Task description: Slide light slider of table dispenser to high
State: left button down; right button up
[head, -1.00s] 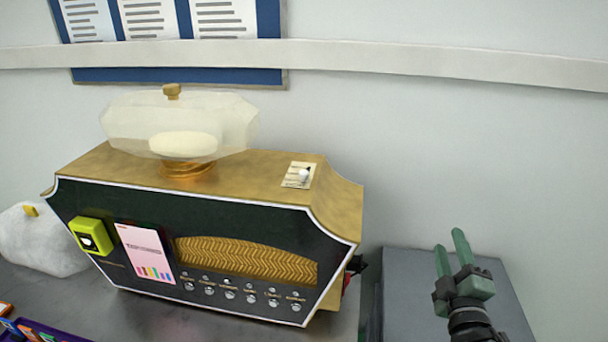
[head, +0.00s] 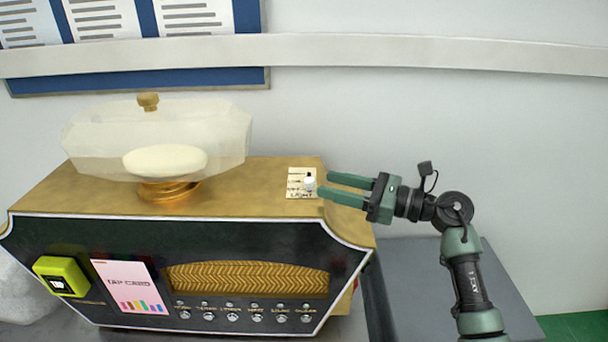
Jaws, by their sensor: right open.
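The table dispenser (head: 240,203) is a gold-topped box with a dark front. On its top right lies a small cream label plate marked LIGHT, carrying the light slider (head: 309,183), a white knob. The knob sits toward the right side of the plate, around mid-length; the small print is too blurred to read. My right gripper (head: 325,187) comes in from the right, level, with its two green fingers open. Its fingertips are at the right side of the knob; I cannot tell whether they touch it. My left gripper is not in view.
The front has a yellow-green reader (head: 61,276), a pink card (head: 130,286) and a row of small buttons. A grey surface (head: 420,285) lies to the right, below my right arm.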

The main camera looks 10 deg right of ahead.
aim_at(309, 179)
jog(key=p+x, duration=0.1)
jog(key=x, duration=0.2)
jog(key=shift+a+r, duration=0.15)
jog(key=shift+r, duration=0.05)
jog(key=x, duration=0.2)
jog(key=shift+w+a+f+p, duration=0.2)
jog(key=shift+a+p, duration=0.05)
jog(key=shift+p, duration=0.05)
jog(key=c, duration=0.9)
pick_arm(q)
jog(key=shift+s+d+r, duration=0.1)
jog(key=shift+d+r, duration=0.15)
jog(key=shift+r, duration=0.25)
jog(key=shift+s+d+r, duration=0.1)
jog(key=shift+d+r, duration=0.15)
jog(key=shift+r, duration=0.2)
pick_arm(e)
grip_shut()
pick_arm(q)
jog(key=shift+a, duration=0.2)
